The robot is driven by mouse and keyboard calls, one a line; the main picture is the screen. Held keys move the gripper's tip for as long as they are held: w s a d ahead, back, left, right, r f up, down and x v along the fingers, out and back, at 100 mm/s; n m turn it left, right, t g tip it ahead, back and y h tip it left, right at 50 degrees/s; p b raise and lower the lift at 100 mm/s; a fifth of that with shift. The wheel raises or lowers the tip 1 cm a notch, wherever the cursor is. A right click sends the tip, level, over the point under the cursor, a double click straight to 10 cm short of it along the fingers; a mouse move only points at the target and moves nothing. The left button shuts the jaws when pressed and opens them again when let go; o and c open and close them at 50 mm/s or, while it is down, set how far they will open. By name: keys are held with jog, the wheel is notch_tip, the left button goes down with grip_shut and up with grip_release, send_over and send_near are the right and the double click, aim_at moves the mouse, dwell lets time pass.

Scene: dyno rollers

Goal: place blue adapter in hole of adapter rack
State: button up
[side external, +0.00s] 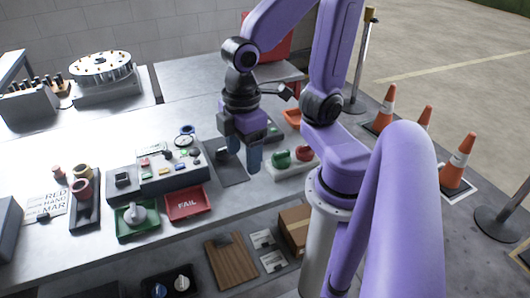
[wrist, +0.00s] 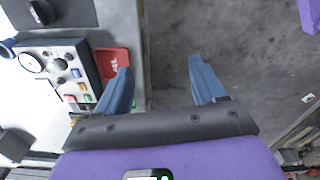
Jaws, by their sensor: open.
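My gripper (side external: 241,160) is open and empty, its two blue fingers pointing down near the dark grey mat at the table's right part. In the wrist view the fingers (wrist: 162,84) are wide apart with nothing between them. A small blue piece (side external: 159,290) sits beside a white one in a black tray (side external: 182,292) low at the bottom edge; it may be the blue adapter, but I cannot tell. A pale holder (side external: 271,171) with a green and a red piece stands right of my gripper; I cannot tell whether it is the adapter rack.
A control box (side external: 174,178), a red FAIL tray (side external: 187,205) and a green tray (side external: 122,234) stand left of my gripper. A black tray (side external: 92,222) with ring-like parts lies farther left. The control box also shows in the wrist view (wrist: 84,68). Orange cones (side external: 457,160) stand at right.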

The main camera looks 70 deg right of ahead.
jog(key=s, duration=0.1)
jog(key=s+d+n, duration=0.1)
jog(key=s, duration=0.1)
jog(key=shift+s+d+f, duration=0.1)
jog(key=shift+s+f, duration=0.05)
jog(key=shift+f, duration=0.05)
jog(key=o, duration=0.3)
jog(key=shift+s+d+f, duration=0.1)
jog(key=shift+s+d, duration=0.05)
jog(key=shift+s, duration=0.3)
jog(key=shift+o, duration=0.2)
jog(key=shift+w, duration=0.15)
